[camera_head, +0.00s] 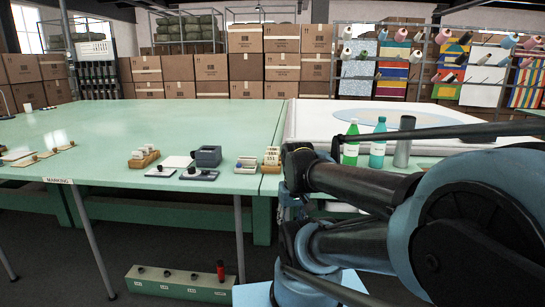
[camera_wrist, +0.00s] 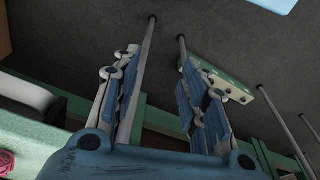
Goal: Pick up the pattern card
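I cannot tell for sure which item is the pattern card. In the head view, cards stand in a wooden holder (camera_head: 144,159) on the green table (camera_head: 110,130), and more stand in a second holder (camera_head: 272,159) near the table's right end. A flat white card-like piece (camera_head: 178,161) lies between them. In the wrist view my gripper (camera_wrist: 158,62) is open, its two fingers apart with nothing between them. Floor and thin poles show beyond it. No card is visible in the wrist view.
A dark grey box (camera_head: 208,156) and small dark-knobbed items (camera_head: 198,174) sit near the table's front edge. Green bottles (camera_head: 351,143) and a grey cylinder (camera_head: 403,140) stand at right. A low green box (camera_head: 180,283) is on the floor. The table's middle is clear.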

